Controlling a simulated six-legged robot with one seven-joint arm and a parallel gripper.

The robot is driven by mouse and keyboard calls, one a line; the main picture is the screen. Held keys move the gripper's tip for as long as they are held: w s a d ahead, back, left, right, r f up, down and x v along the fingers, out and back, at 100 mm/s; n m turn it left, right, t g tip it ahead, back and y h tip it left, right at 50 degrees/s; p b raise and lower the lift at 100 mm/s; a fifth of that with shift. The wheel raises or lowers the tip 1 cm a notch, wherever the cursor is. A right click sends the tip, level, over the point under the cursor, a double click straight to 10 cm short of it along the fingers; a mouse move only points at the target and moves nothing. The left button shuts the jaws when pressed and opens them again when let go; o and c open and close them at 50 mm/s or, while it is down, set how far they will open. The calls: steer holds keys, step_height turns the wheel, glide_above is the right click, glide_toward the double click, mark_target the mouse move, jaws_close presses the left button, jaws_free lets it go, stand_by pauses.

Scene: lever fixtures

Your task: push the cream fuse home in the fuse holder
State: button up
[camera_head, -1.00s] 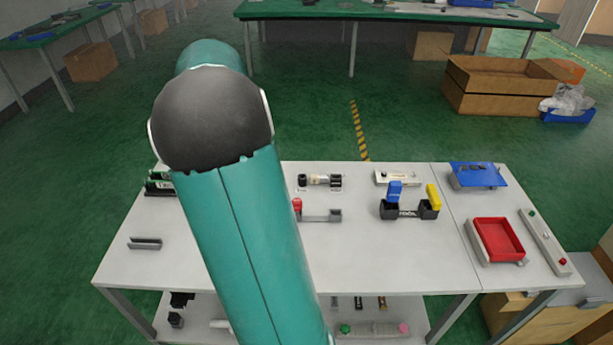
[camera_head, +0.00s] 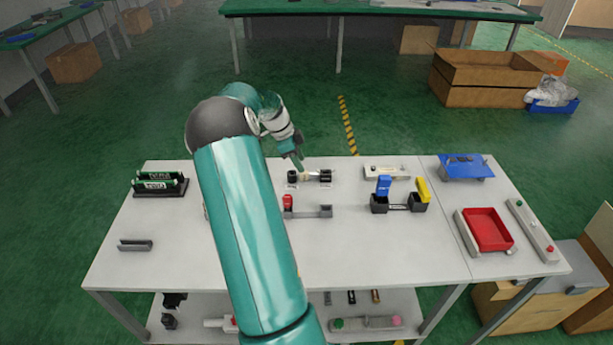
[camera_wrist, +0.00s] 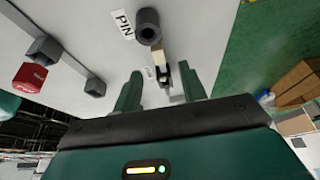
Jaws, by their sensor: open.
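The cream fuse (camera_head: 304,175) lies in the fuse holder (camera_head: 324,176) at the back middle of the table, between dark end pieces. In the wrist view the cream fuse (camera_wrist: 158,53) shows beside a dark round end piece (camera_wrist: 148,27). My gripper (camera_head: 300,165) is just above the holder and partly covers it in the head view. In the wrist view my gripper (camera_wrist: 160,73) is open, with one finger on each side of the holder's lower part. I cannot tell whether the fingers touch anything.
A grey fixture with a red block (camera_head: 288,201) stands in front of the holder. A fixture with blue (camera_head: 384,186) and yellow (camera_head: 423,190) levers is to the right. A red tray (camera_head: 488,230) lies farther right. The front middle of the table is clear.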

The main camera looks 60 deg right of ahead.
mark_target(309, 175)
steer(key=x, duration=0.5)
steer(key=shift+f, duration=0.4)
jaws_close()
